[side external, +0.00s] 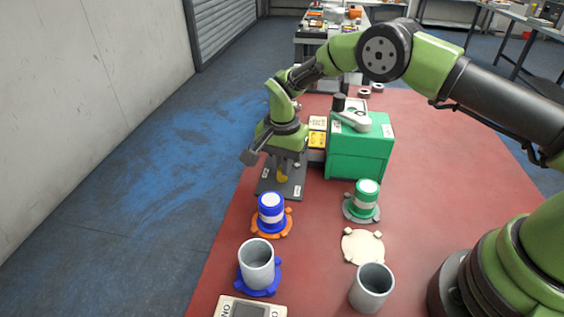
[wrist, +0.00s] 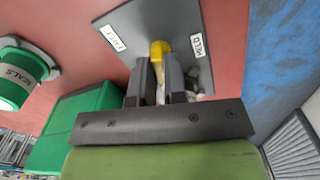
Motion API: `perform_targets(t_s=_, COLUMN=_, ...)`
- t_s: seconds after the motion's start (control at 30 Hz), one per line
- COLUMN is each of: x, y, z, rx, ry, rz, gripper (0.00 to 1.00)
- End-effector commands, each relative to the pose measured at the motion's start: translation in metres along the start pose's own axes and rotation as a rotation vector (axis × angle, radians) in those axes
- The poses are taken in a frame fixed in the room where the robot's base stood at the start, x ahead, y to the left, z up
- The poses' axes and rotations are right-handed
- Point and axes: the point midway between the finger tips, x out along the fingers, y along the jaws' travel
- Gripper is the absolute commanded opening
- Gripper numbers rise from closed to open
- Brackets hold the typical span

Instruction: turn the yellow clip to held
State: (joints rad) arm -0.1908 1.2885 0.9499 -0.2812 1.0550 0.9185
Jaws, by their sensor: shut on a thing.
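The yellow clip (side external: 283,175) stands on a dark grey plate (side external: 291,191) near the table's left edge. In the wrist view the clip's rounded yellow top (wrist: 159,47) shows between my fingers, with a paler stem below it. The plate (wrist: 150,20) carries two white labels, FREE (wrist: 114,38) on the left and HELD (wrist: 197,48) on the right. The clip's top lies between the two labels; its exact turn is hard to tell. My gripper (wrist: 160,82) is shut on the clip, and its fingers hide part of the stem.
A green box (side external: 357,153) stands right of the plate, close to my gripper. A blue canister (side external: 271,210) and a green canister (side external: 366,197) stand in front, with grey cups (side external: 257,265) nearer the camera. The table's right side (side external: 450,170) is clear.

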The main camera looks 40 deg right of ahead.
Motion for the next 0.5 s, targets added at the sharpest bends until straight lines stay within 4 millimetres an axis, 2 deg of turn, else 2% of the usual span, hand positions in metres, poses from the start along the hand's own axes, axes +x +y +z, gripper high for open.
perform_targets(t_s=0.23, x=-0.0002, y=-0.0001, z=-0.0005, rx=-0.205, ry=0.002, rz=0.002, gripper=0.0)
perform_targets(t_s=0.5, x=-0.0003, y=-0.0002, z=-0.0007, rx=-0.247, ry=0.003, rz=0.001, gripper=0.0)
